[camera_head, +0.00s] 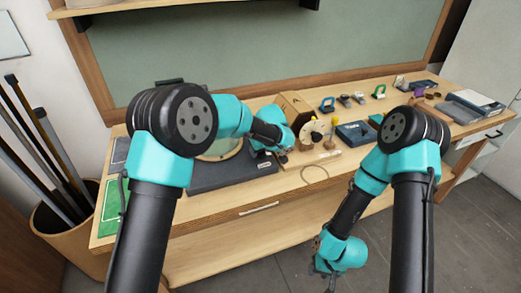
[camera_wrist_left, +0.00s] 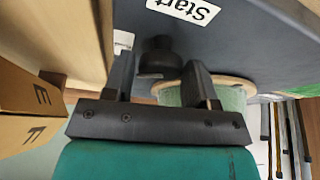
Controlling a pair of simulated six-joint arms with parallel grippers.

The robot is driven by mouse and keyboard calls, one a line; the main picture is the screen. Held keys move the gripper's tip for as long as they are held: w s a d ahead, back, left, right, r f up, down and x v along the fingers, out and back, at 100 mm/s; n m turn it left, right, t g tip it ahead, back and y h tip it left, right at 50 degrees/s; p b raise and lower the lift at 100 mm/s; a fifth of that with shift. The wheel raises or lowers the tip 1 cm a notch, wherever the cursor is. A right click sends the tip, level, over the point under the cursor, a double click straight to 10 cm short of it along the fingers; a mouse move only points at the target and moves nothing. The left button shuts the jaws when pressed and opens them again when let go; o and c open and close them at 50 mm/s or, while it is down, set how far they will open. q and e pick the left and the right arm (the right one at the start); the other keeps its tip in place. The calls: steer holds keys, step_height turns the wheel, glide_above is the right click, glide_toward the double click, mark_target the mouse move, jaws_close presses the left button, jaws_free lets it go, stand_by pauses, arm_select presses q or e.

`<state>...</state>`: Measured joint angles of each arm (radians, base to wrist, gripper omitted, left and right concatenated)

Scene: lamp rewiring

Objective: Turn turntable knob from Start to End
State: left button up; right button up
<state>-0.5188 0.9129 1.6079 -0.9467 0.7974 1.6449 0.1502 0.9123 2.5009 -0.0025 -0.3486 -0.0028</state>
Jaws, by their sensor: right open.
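The turntable (camera_head: 235,174) is a dark grey box with a round pale-green platter (camera_head: 222,152), on the left half of the bench. In the left wrist view, its dark knob (camera_wrist_left: 158,58) stands out near the white "Start" label (camera_wrist_left: 184,10). The "End" label is not visible. My left gripper (camera_wrist_left: 160,72) has its two fingers on either side of the knob; whether they touch it is unclear. In the head view my own left arm hides its fingers. My right gripper (camera_head: 330,279) is open and hangs low in front of the bench.
A blue box (camera_head: 356,134) and several small tools lie on the right half of the bench (camera_head: 225,209). A green mat (camera_head: 110,212) lies at the left end. A bin (camera_head: 75,240) with long rods stands left.

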arm_select(q)
steer(key=shift+o, duration=1.3)
steer(key=v, duration=1.7)
steer(key=shift+r, duration=0.2)
steer(key=shift+s+a, duration=0.1)
